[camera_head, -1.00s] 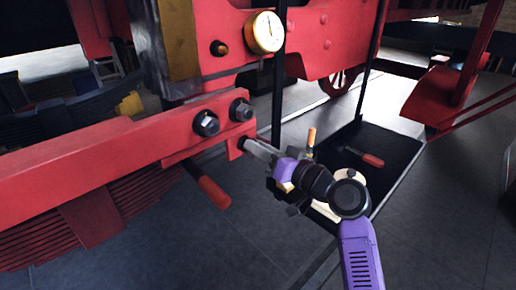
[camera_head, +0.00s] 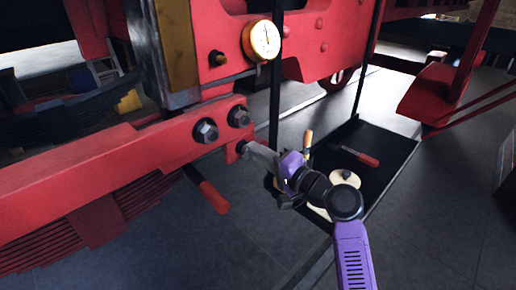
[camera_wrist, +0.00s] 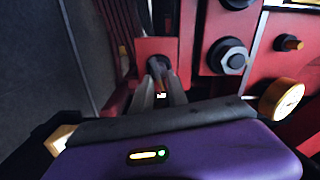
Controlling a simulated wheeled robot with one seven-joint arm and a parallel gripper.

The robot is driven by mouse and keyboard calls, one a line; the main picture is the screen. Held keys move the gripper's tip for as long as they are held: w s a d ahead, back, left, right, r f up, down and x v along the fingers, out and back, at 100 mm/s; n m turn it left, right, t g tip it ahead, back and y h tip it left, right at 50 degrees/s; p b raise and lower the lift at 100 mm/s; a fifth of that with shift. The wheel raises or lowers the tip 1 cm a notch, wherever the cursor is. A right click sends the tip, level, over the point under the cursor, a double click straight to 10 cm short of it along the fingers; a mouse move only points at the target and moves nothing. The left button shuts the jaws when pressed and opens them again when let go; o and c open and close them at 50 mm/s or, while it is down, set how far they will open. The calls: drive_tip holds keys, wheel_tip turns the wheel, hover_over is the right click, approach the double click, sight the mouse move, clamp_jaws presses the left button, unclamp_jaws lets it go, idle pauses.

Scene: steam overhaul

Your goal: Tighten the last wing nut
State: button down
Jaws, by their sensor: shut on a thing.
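My gripper (camera_head: 248,149) reaches in from the lower right to the end of a small red bracket (camera_head: 232,150) under the red beam. In the wrist view my gripper (camera_wrist: 159,92) has its two grey fingers closed around a small dark part, which I take for the wing nut (camera_wrist: 155,67), in front of the red bracket plate (camera_wrist: 156,47). The fingers hide most of the nut, and its wings cannot be made out. In the head view the nut is hidden by the fingertips.
Two large hex bolts (camera_head: 206,131) sit on the red beam (camera_head: 90,165) above the gripper. A brass gauge (camera_head: 262,40) is higher up. A red-handled tool (camera_head: 207,190) hangs below the beam. A black tray (camera_head: 385,144) beyond my arm holds a red-handled tool (camera_head: 360,156) and a pale round item (camera_head: 345,178).

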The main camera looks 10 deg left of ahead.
drive_tip(key=shift+m, duration=0.5)
drive_tip(key=shift+f, duration=0.1)
idle(0.9)
drive_tip(key=c, duration=1.6)
unclamp_jaws()
drive_tip(key=shift+w, duration=0.1)
drive_tip(key=shift+o, duration=0.2)
drive_tip(key=b+v, duration=0.1)
drive_tip(key=v, duration=0.6)
drive_tip(key=shift+s+d, duration=0.3)
